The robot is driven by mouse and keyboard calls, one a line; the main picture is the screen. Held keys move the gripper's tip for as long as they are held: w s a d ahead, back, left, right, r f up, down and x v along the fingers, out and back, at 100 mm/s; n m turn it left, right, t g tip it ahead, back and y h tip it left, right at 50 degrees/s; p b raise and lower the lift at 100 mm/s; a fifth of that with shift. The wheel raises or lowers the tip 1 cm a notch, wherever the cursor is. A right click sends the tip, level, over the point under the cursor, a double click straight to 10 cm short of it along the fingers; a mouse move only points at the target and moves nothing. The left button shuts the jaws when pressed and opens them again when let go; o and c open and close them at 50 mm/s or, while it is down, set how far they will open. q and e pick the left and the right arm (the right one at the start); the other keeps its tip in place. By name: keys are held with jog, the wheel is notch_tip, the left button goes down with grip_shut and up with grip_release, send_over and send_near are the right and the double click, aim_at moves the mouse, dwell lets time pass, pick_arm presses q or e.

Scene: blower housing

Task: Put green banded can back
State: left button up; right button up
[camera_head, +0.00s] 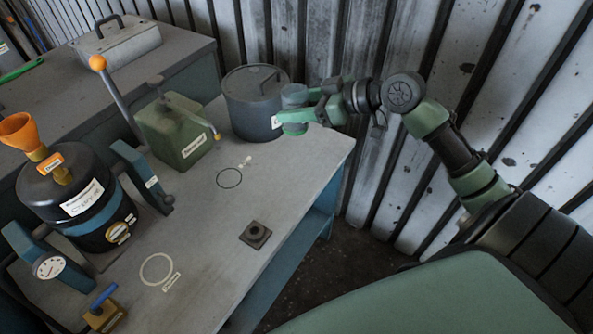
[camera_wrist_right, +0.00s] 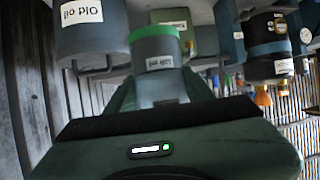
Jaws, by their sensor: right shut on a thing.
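The green banded can (camera_head: 294,95) is grey-blue, and its green band shows below my right gripper (camera_head: 300,115) in the head view. My right gripper is shut around the can, and its green fingers hide the can's middle. The can is beside the front right of the grey lidded drum, near the bench's back right corner. I cannot tell whether it touches the bench. In the right wrist view, which looks upside down, the can (camera_wrist_right: 155,50) shows a white label and the green band at the picture's upper end. My left gripper is not in view.
The grey bench (camera_head: 205,240) bears a lidded drum (camera_head: 255,115), a green box with a lever (camera_head: 175,135) and a black canister (camera_head: 72,195).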

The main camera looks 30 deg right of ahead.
jog(key=shift+f+b, duration=0.35)
jog(key=shift+f, duration=9.3)
jog(key=shift+f, duration=0.15)
jog(key=o, duration=1.5)
